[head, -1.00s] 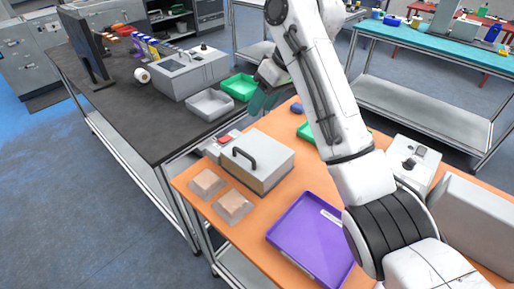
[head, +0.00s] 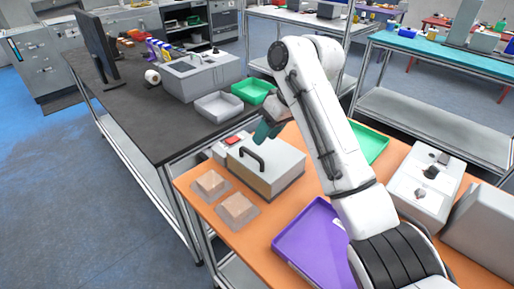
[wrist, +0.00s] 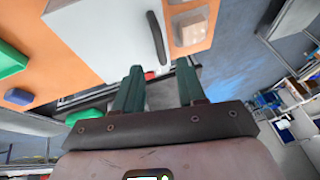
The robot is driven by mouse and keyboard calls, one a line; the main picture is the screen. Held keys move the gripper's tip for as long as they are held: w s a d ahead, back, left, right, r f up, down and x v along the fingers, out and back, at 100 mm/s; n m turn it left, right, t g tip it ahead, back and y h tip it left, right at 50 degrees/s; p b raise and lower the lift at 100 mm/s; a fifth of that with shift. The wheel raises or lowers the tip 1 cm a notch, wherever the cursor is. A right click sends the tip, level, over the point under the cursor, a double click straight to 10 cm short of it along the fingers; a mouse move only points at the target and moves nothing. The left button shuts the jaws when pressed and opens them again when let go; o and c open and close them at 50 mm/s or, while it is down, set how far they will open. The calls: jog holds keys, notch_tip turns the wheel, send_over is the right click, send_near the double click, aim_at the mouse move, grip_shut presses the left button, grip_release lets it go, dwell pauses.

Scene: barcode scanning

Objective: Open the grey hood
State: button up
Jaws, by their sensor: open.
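The grey hood (head: 278,172) is a box-like cover with a black handle (head: 250,158) on its top near the left side. It sits lowered on the orange table. It also shows in the wrist view (wrist: 100,35), with the handle (wrist: 157,38) upright right of centre. My gripper (head: 266,132) is above and just behind the hood's far edge, apart from the handle. In the wrist view its two teal fingers (wrist: 160,88) are spread with nothing between them, and the handle lies beyond their tips.
A red button (head: 233,141) is on a grey unit behind the hood. Two clear-wrapped brown packages (head: 211,185) lie at the table's left edge. A purple tray (head: 308,240) lies in front, a green tray (head: 372,145) at right. A black table (head: 150,125) adjoins at left.

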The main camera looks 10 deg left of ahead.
aim_at(266, 156)
jog(key=x, duration=0.6)
jog(key=shift+a+f, duration=0.15)
jog(key=shift+f, duration=0.15)
jog(key=shift+c, duration=0.4)
grip_shut()
